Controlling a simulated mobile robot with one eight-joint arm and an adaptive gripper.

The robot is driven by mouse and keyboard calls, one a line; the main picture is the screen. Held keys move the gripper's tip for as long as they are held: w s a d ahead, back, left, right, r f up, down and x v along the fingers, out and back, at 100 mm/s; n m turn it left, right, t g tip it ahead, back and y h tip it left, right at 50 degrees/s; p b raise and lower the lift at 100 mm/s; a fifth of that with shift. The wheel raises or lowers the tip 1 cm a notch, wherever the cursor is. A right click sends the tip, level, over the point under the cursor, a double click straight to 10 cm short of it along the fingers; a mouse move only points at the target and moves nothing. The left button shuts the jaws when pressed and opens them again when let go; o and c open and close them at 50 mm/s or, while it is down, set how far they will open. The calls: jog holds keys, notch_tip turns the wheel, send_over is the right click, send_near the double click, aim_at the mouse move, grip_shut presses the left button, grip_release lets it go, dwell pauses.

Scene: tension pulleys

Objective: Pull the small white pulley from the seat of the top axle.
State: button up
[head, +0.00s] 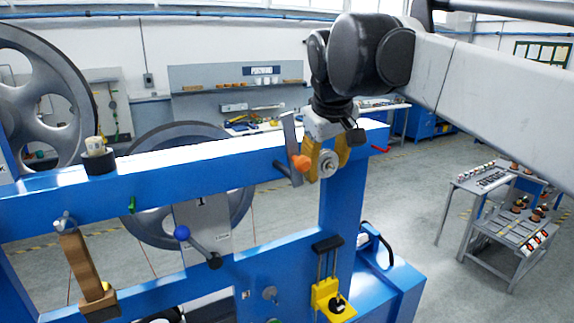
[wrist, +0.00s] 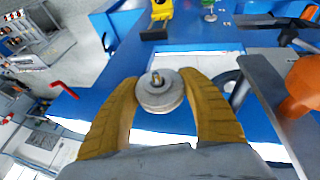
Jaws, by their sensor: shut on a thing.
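My gripper also shows in the wrist view (wrist: 160,84). The seat behind the pulley is hidden, so I cannot tell whether the pulley touches it.
A grey upright plate with an orange knob (head: 301,162) stands close left of my gripper. The blue frame's top beam (head: 230,160) runs behind. A yellow block with a black knob (head: 333,298) sits lower on the frame. A trolley (head: 505,210) stands at the right across clear floor.

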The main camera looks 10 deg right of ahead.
jog(key=shift+s+d, duration=0.3)
jog(key=shift+s, duration=0.6)
jog(key=shift+s+d, duration=0.25)
jog(key=shift+s, duration=0.65)
dwell(0.5)
jog(key=shift+s+d, duration=0.2)
jog(key=shift+s, duration=0.3)
jog(key=shift+s+d, duration=0.15)
jog(key=shift+s, duration=0.35)
jog(key=shift+p, duration=0.3)
jog(key=s, duration=0.2)
jog(key=s+d, duration=0.1)
jog(key=shift+s+d, duration=0.1)
jog(key=shift+s, duration=0.25)
